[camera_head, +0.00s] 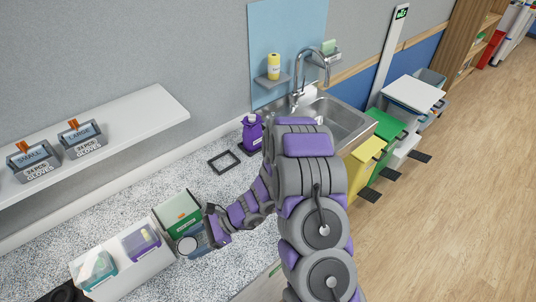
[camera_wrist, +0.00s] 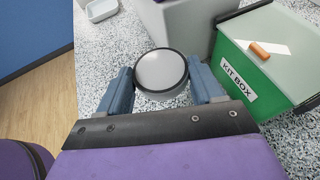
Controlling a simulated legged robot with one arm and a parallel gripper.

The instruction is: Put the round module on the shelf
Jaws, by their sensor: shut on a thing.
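The round module (camera_wrist: 161,72), a pale disc with a dark rim, sits between the two blue-grey fingers of my gripper (camera_wrist: 160,84) in the wrist view. My gripper is shut on it. In the head view the module (camera_head: 187,245) shows at the end of my arm, over the speckled counter beside the green kit box (camera_head: 180,213). I cannot tell whether it touches the counter. The white shelf (camera_head: 150,112) is on the wall at upper left, with two glove boxes at its left part. Its right part is bare.
The green KIT BOX (camera_wrist: 262,72) stands close at the right in the wrist view. White bins hold a purple-labelled tub (camera_head: 141,242) and a teal tub (camera_head: 97,268). A black square frame (camera_head: 224,161), purple bottle (camera_head: 252,133) and sink (camera_head: 335,118) lie further along the counter.

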